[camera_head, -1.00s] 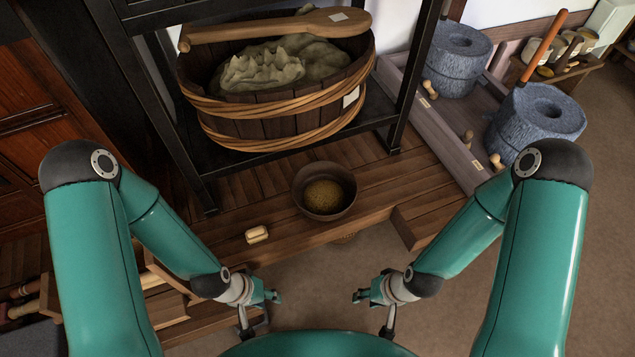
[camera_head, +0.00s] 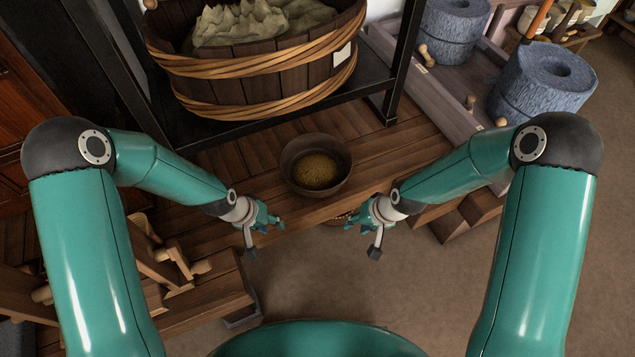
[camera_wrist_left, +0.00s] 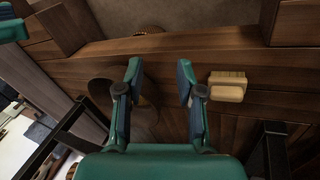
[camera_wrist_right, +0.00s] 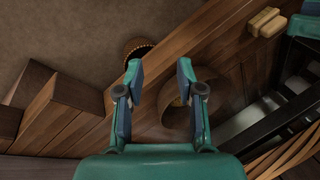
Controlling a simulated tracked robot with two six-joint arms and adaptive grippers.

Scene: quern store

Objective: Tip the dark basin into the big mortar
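The dark basin (camera_head: 316,165) is a round bowl with golden grain in it. It stands upright on the wooden ledge, below the shelf. My left gripper (camera_head: 272,222) is open and empty, left and in front of the basin. My right gripper (camera_head: 358,228) is open and empty, right and in front of it. Neither touches the basin. In the left wrist view the basin (camera_wrist_left: 104,92) is partly hidden by the fingers; in the right wrist view it (camera_wrist_right: 177,122) shows between and beyond them. I cannot identify the big mortar for certain.
A banded wooden tub (camera_head: 255,80) holds a pale lumpy mass on the black shelf. Blue-grey stone querns (camera_head: 545,82) stand in a tray at right. A pale block (camera_wrist_left: 228,86) lies on the ledge. A round woven-looking thing (camera_wrist_right: 137,46) sits low before the ledge. Wooden steps flank open floor.

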